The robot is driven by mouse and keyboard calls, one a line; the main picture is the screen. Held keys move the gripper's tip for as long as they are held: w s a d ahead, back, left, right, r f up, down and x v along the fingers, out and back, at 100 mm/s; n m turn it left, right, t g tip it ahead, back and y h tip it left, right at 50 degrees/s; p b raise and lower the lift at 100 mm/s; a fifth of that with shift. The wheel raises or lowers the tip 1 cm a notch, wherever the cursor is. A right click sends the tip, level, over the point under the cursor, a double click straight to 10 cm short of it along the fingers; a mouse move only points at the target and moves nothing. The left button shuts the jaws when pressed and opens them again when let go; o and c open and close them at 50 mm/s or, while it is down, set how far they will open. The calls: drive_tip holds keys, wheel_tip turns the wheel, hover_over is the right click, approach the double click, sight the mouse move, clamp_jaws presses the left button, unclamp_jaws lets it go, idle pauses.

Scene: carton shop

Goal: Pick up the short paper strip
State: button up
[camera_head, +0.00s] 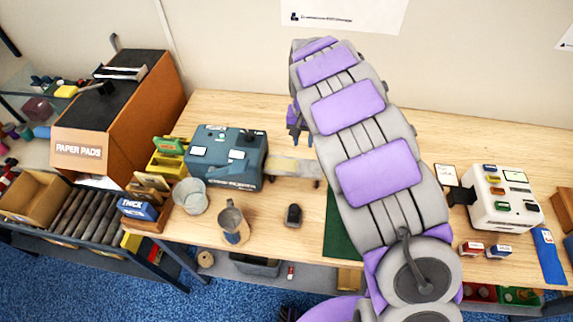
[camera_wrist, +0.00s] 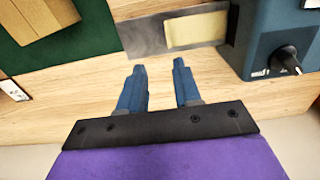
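A short cream strip (camera_wrist: 197,30), which looks like the paper strip, lies on a grey metal plate (camera_wrist: 145,36) in the wrist view. In the head view the plate (camera_head: 300,181) and pale strip (camera_head: 292,166) are right of the teal machine, partly hidden by my arm. My gripper (camera_wrist: 158,65) has its two blue fingers apart with bare table between them. It is open and empty, with its fingertips just short of the plate in the picture. In the head view my gripper (camera_head: 299,135) is small and partly hidden behind my arm.
The teal machine (camera_head: 226,157) with a black knob stands beside the plate. A green mat (camera_wrist: 75,45) with a wooden block (camera_wrist: 48,15) is on its other side. A dark small object (camera_head: 293,215), a metal jug (camera_head: 231,220) and a white machine (camera_head: 500,205) stand on the table.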

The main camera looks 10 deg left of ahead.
hover_over(299, 166)
drive_tip(key=a, duration=0.2)
drive_tip(key=f, duration=0.5)
drive_tip(key=shift+w+d+f, duration=0.1)
drive_tip(key=shift+d+f, duration=0.05)
drive_tip(key=shift+d, duration=0.1)
drive_tip(key=f, duration=0.1)
drive_tip(key=d+f+b, duration=0.1)
drive_tip(key=f, duration=0.1)
drive_tip(key=d+f, duration=0.1)
drive_tip(key=shift+f, duration=0.25)
drive_tip(key=shift+a+f, duration=0.1)
drive_tip(key=shift+f, duration=0.1)
drive_tip(key=shift+a, duration=0.8)
drive_tip(key=shift+c, duration=1.2)
drive_tip(key=shift+d, duration=0.3)
drive_tip(key=c, duration=0.3)
drive_tip(key=shift+d, duration=0.3)
clamp_jaws()
